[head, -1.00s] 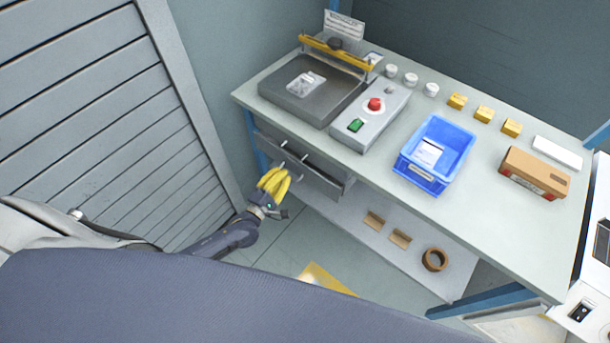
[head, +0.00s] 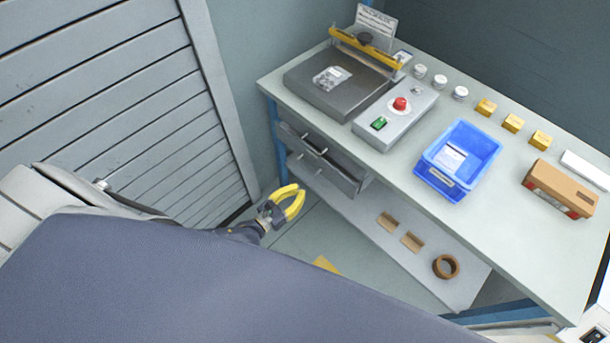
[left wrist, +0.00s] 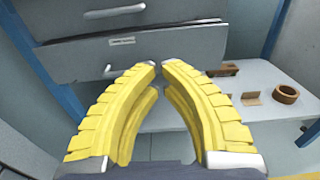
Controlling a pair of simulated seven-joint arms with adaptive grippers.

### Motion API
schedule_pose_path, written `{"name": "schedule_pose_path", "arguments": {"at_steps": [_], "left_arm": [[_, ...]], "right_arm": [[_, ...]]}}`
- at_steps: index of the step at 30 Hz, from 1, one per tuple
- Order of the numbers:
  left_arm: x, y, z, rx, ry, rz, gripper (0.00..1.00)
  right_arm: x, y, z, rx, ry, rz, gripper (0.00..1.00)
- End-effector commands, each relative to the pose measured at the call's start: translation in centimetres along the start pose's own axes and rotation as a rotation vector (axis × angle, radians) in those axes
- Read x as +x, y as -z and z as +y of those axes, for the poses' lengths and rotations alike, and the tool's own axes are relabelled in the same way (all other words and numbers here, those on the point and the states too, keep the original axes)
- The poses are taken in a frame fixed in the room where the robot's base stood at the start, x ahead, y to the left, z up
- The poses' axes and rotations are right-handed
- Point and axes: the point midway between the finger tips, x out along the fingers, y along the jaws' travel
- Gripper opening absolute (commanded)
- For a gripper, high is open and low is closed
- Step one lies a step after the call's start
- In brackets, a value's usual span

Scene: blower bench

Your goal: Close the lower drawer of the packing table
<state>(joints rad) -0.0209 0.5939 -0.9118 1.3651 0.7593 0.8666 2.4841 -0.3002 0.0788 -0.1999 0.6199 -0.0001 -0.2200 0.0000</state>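The packing table (head: 400,165) has grey drawers under its left end. The upper drawer (left wrist: 90,15) and the lower drawer (left wrist: 190,48), with a silver handle and a small label, fill the top of the left wrist view. In the head view the lower drawer (head: 330,177) sits under the upper one; how far it is out I cannot tell. My left gripper (head: 299,189) has yellow ribbed fingers. In the left wrist view its tips (left wrist: 159,66) almost meet, with nothing between them. It is in front of and below the lower drawer, apparently apart from it. My right gripper is not in view.
A lower shelf (head: 440,265) with brown brackets and a tape roll (head: 446,267) lies right of the gripper. A blue table leg (left wrist: 50,75) stands to the left in the left wrist view. A slatted wall (head: 120,100) is at the left. A blue bin (head: 480,150) stands on the tabletop.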

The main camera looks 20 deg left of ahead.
Motion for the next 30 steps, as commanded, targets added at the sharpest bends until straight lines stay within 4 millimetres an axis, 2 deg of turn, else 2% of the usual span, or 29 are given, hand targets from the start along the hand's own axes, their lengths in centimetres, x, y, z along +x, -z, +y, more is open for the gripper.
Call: {"name": "schedule_pose_path", "arguments": {"at_steps": [12, 18, 24, 30], "left_arm": [[7.3, 0.0, 0.0, 0.003, -0.001, -0.001, 0.0], [10.1, -0.1, 0.0, 0.003, 0.0, -0.001, 0.0], [11.8, 0.0, -0.1, 0.003, 0.0, 0.0, 0.0], [12.5, 0.0, 0.0, 0.003, 0.0, 0.0, 0.0]], "right_arm": [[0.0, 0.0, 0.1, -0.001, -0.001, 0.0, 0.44], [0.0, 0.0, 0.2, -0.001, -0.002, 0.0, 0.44], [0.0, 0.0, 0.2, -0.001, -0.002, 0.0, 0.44], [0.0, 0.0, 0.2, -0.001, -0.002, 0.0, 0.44]]}}
